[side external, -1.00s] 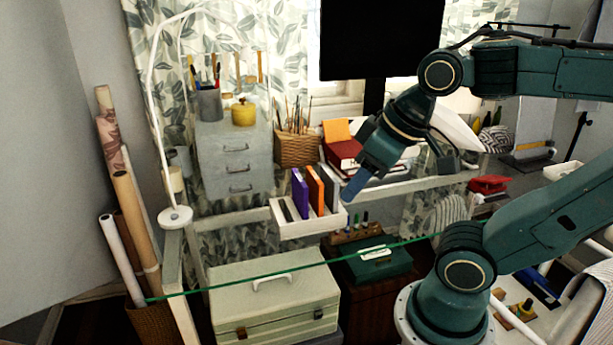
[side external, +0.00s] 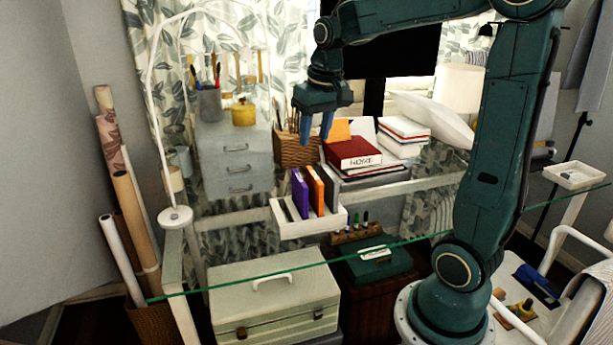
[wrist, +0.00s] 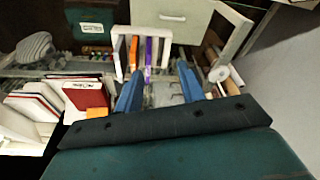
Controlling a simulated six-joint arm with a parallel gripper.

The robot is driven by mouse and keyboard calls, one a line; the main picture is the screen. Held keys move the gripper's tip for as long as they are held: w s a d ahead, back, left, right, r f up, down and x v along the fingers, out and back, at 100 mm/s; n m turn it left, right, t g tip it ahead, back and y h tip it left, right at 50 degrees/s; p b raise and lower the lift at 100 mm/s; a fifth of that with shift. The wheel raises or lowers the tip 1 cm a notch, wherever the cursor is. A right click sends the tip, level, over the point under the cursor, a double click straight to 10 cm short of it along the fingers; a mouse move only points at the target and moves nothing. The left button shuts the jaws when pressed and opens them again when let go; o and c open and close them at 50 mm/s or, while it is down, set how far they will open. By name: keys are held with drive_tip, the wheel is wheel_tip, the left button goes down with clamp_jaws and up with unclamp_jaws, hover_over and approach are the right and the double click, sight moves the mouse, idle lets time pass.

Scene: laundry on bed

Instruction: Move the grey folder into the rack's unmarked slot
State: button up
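A small white rack (side external: 296,229) stands in the middle of the side view, with upright folders in a row. A purple folder (side external: 299,193) is at left, an orange folder (side external: 315,189) beside it, and a dark grey folder (side external: 331,187) at the right end. In the wrist view the grey folder (wrist: 133,52) shows left of the orange and purple ones. Slot floors and any slot markings are too small to tell. My gripper (side external: 316,138) points down above and behind the rack, apart from it. Its two blue fingers are spread and empty, also in the wrist view (wrist: 159,70).
A red book (side external: 352,153) and stacked books (side external: 404,135) lie right of the rack. A wicker pot of brushes (side external: 297,150) and a grey drawer unit (side external: 235,160) stand behind and left. A green glass edge (side external: 240,283) crosses in front. Air above the rack is free.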

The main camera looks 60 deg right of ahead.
drive_tip(key=w+d+f+m+g, duration=0.1)
drive_tip(key=w+d+f+m, duration=0.2)
drive_tip(key=d, duration=0.6)
drive_tip(key=g+y, duration=0.1)
hover_over(329, 183)
drive_tip(key=d, duration=0.2)
wheel_tip(329, 183, down, 7)
drive_tip(key=shift+w+r+m, duration=0.2)
drive_tip(key=shift+w+m, duration=0.2)
drive_tip(key=shift+f, duration=4.15)
drive_tip(key=shift+f, duration=2.75)
drive_tip(key=shift+c, duration=0.2)
